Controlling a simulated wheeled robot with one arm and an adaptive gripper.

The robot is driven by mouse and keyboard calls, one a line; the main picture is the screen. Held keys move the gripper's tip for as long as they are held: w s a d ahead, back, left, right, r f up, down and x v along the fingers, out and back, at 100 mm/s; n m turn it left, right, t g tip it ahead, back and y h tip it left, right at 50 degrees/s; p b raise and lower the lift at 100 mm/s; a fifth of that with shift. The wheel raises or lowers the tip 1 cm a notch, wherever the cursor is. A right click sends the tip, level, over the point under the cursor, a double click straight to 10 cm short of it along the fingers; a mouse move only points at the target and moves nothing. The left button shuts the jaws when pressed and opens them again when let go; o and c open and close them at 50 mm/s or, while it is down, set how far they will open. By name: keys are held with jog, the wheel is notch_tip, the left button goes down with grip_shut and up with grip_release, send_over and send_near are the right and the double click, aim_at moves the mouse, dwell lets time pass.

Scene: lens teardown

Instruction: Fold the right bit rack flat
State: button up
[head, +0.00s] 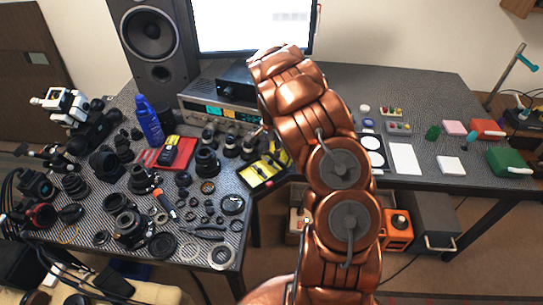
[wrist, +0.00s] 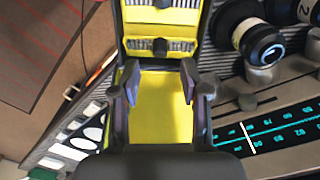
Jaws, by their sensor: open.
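A yellow case with black parts (head: 258,175) lies at the table's inner corner in the head view. Another yellow part (head: 284,154) shows at its right, partly hidden by my arm. In the wrist view, a yellow panel (wrist: 160,105) lies between and beyond my fingers. A yellow rack section with rows of metallic bits and black fittings (wrist: 160,30) adjoins its far end. I cannot tell its tilt. My gripper (wrist: 159,75) is open, with one finger at each side of the yellow panel. Contact is unclear. My arm hides the gripper in the head view.
Black lens parts (head: 205,160) crowd the left table. A white sheet (head: 405,158) lies on the right table. An open floor gap lies below the corner.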

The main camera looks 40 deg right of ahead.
aim_at(271, 160)
jog(key=shift+f+p, duration=0.65)
jog(key=shift+f, duration=1.45)
grip_shut()
